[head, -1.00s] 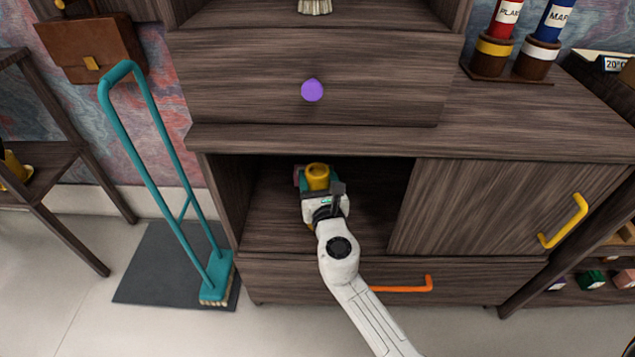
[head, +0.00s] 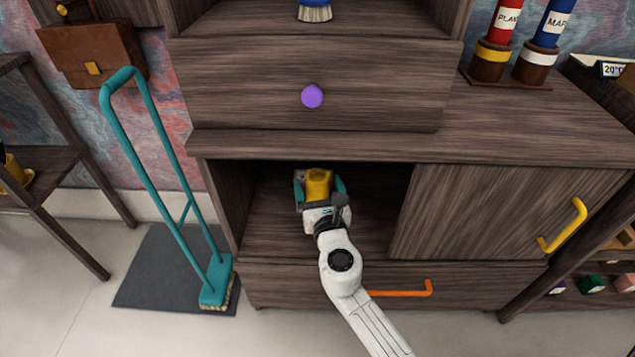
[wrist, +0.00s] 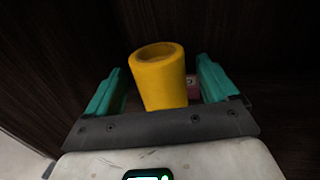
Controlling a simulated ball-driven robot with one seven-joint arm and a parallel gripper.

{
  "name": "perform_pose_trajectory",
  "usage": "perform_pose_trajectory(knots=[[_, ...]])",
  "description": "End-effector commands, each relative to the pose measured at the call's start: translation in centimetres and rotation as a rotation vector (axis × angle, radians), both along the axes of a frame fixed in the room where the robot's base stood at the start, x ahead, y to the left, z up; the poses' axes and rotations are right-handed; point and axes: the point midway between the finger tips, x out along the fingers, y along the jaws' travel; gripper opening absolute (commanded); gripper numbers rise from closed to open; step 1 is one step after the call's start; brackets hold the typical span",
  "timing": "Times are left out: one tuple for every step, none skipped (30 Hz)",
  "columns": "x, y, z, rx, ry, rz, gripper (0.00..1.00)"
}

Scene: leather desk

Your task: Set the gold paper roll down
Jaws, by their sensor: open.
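The gold paper roll (head: 319,184) is inside the open left compartment of the cabinet. In the wrist view the roll (wrist: 160,82) shows its hollow end and leans slightly. My gripper (head: 320,188) reaches into the compartment with its teal fingers spread on either side of the roll. In the wrist view my gripper (wrist: 163,85) is open, with a dark gap between each finger and the roll. The roll's lower end is hidden behind the gripper's grey bar, so its contact with the shelf floor does not show.
A small reddish box (wrist: 193,86) sits just behind the roll, close to the right finger in the wrist view. The compartment floor (head: 376,232) is bare to the right. A sliding door (head: 490,210) with a yellow handle covers the right half. A teal broom (head: 216,282) stands left.

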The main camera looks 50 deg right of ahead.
Motion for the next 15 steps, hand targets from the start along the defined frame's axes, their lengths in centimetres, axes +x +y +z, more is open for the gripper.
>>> perform_pose_trajectory(knots=[[-0.8,0.7,0.0,0.000,0.003,0.003,0.87],[-1.2,1.1,0.0,-0.001,0.003,0.003,0.87],[-1.9,1.6,0.0,0.000,0.004,0.002,0.87],[-2.4,2.0,0.0,0.000,0.003,0.002,0.87],[-2.9,2.4,0.0,-0.001,0.005,0.002,0.87],[-3.6,3.0,0.0,-0.001,0.003,0.003,0.87],[-4.1,3.4,0.0,0.000,0.004,0.003,0.87],[-4.5,3.7,0.0,-0.001,0.003,0.002,0.87],[-5.1,4.2,0.0,-0.001,0.003,0.003,0.87],[-5.5,4.6,0.0,0.000,0.004,0.003,0.87],[-5.9,4.9,0.0,-0.001,0.003,0.003,0.87],[-6.4,5.3,0.1,-0.002,0.003,0.002,0.87],[-6.7,5.5,0.0,-0.002,0.003,0.002,0.87],[-7.0,5.7,0.0,-0.001,0.002,0.002,0.87],[-7.3,6.0,0.0,-0.001,0.002,0.002,0.87]])
